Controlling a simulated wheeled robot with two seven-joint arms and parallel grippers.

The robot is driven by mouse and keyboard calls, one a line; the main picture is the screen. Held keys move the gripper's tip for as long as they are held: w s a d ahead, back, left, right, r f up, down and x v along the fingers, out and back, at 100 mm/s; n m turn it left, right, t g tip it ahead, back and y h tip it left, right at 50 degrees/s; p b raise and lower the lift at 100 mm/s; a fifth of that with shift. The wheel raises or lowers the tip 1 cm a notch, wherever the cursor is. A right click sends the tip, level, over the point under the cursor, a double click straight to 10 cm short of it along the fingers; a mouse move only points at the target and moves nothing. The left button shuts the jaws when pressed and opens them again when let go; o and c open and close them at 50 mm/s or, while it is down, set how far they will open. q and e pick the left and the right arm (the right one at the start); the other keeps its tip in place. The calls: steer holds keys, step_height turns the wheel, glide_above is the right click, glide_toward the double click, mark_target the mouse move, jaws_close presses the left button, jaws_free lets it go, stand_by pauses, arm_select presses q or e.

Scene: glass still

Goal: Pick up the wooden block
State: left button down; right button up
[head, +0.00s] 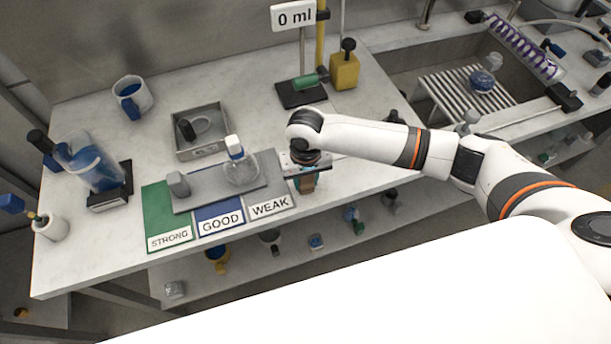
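My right gripper (306,181) points down over the worktop, just right of the WEAK panel, and my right arm reaches to it from the right. A small brown piece, which looks like the wooden block (308,184), shows right under the gripper, at its fingers. The gripper body hides most of it. I cannot tell whether the fingers are closed on it or whether it rests on the worktop. My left gripper is not in view.
A shelf (335,243) lies below.

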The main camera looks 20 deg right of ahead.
steer(key=c, duration=0.6)
steer(key=shift+r, duration=0.1)
steer(key=shift+c, duration=0.2)
step_height(320, 180, up, 10)
steer(key=shift+b, duration=1)
